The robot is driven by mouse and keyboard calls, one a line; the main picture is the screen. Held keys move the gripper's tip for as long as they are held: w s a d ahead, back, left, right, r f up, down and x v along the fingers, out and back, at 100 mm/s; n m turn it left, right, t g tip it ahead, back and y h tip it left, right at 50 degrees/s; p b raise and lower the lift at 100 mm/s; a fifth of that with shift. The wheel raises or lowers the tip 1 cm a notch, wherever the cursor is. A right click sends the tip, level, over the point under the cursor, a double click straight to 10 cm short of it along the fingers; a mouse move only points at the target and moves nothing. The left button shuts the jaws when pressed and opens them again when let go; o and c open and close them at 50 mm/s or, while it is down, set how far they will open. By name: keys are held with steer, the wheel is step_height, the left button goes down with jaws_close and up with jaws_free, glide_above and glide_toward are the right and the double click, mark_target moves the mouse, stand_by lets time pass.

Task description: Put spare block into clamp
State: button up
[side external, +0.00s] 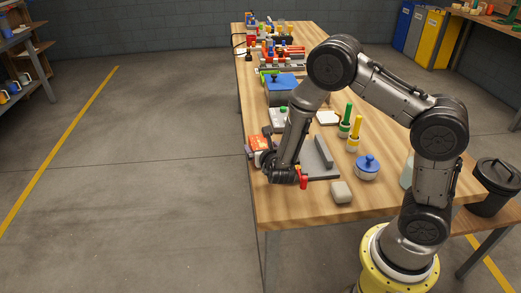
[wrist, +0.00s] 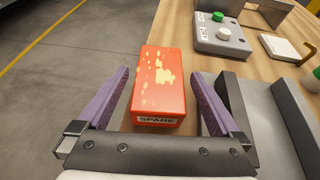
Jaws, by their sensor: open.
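The spare block (wrist: 160,80) is orange-red with pale yellow patches and a "SPARE" label. It lies on the table near its left edge, and also shows in the side view (side external: 259,142). My gripper (wrist: 160,75) is open, with one purple finger on each side of the block. Gaps show between the fingers and the block at this angle; I cannot tell the exact height. The clamp (side external: 322,153), a grey base with an upright wall, stands just right of my gripper. Its grey jaws (wrist: 285,110) show at the right of the wrist view. My wrist hides part of it.
A grey button box (wrist: 222,38) with green and white buttons stands behind the clamp. The table's left edge is close to the spare block.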

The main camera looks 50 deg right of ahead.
jaws_close()
steer(key=shift+w+r, duration=0.1)
stand_by(0.6)
